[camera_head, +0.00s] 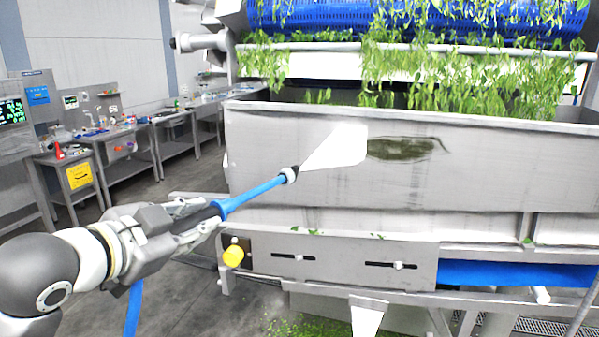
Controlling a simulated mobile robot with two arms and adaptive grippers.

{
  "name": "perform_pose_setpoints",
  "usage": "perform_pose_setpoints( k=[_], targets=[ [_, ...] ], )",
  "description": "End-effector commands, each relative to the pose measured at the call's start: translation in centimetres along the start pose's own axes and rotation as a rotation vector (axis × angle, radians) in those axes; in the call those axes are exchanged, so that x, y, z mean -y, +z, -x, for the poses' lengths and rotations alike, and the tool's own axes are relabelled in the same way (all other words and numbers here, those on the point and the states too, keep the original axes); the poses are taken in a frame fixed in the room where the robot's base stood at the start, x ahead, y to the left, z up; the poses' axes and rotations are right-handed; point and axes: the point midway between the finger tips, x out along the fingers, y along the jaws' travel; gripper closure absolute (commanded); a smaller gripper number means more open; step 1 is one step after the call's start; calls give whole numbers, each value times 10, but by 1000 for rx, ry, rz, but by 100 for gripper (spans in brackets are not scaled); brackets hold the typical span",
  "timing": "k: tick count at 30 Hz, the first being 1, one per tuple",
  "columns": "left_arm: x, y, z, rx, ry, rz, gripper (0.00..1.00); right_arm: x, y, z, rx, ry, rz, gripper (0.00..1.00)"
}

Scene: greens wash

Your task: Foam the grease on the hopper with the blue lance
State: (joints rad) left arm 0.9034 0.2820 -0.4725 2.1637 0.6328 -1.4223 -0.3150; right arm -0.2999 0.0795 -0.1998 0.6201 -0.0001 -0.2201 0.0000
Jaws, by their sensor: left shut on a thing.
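My left gripper (207,217) comes in from the left and is shut on the blue lance (255,193). The lance points up and right, and its dark nozzle tip (289,174) is in front of the hopper wall. A white fan of foam or spray (337,147) spreads from the tip to the left edge of the grease. The grease (400,149) is a dark green-brown patch on the grey hopper (480,180). A blue hose (133,308) hangs below the gripper. My right gripper is not in view.
Leafy greens (470,75) hang over the hopper from a blue drum (420,18). A yellow knob (233,256) and a lower frame stand below the hopper. Steel work tables (125,165) line the left wall. Green scraps (320,328) lie on the floor.

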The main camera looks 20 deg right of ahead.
Motion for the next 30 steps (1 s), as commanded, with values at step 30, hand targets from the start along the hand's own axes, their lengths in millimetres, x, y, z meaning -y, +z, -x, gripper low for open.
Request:
perform_pose_setpoints(
  k=[30],
  targets=[
    [-13, -22, 1, -4, -1, -2, 100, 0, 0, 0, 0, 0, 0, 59]
  ],
)
